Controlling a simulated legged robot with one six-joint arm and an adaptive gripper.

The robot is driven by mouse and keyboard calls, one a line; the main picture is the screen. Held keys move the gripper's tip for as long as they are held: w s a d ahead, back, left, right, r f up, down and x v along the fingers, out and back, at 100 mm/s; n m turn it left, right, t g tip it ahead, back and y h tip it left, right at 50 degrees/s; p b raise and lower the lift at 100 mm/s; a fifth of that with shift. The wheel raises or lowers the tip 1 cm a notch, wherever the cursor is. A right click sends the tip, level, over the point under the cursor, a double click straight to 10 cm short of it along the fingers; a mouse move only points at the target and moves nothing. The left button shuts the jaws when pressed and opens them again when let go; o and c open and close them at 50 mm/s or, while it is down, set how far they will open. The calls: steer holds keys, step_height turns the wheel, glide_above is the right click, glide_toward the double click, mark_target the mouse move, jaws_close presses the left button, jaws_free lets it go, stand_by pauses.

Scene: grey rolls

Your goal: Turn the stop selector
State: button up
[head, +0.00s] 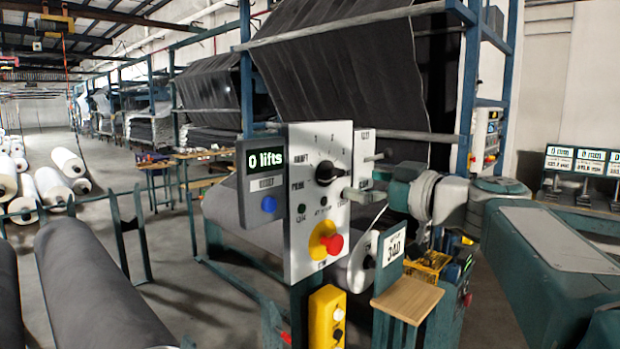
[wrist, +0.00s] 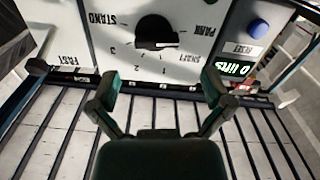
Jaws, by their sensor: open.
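The stop selector is a black rotary knob (head: 326,173) on a pale upright panel (head: 305,222), with several marked positions around it. In the wrist view the knob (wrist: 154,32) appears upside down at top centre. Its white pointer line lies nearly level, towards the side between the PARK and SHAFT labels. My gripper (head: 362,177) comes in from the right in front of the panel. In the wrist view my gripper (wrist: 160,82) has its two fingers spread wide with nothing between them. The knob lies beyond the fingertips, roughly centred between them, apparently untouched.
A display reading "0 lifts" (head: 265,160) and a blue reset button (head: 269,204) sit left of the knob. A red mushroom button (head: 332,244) sits below it. A yellow box (head: 327,315) and a wooden shelf (head: 407,299) stand lower down. Grey rolls (head: 95,285) lie at left.

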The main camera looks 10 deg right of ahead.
mark_target(336, 178)
steer(key=x, duration=0.4)
steer(key=shift+w+a+f, duration=0.1)
steer(key=shift+w, duration=0.3)
steer(key=shift+w+a, duration=0.25)
steer(key=shift+w, duration=0.5)
steer(key=shift+a, duration=0.15)
steer(key=shift+a, duration=0.15)
steer(key=c, duration=1)
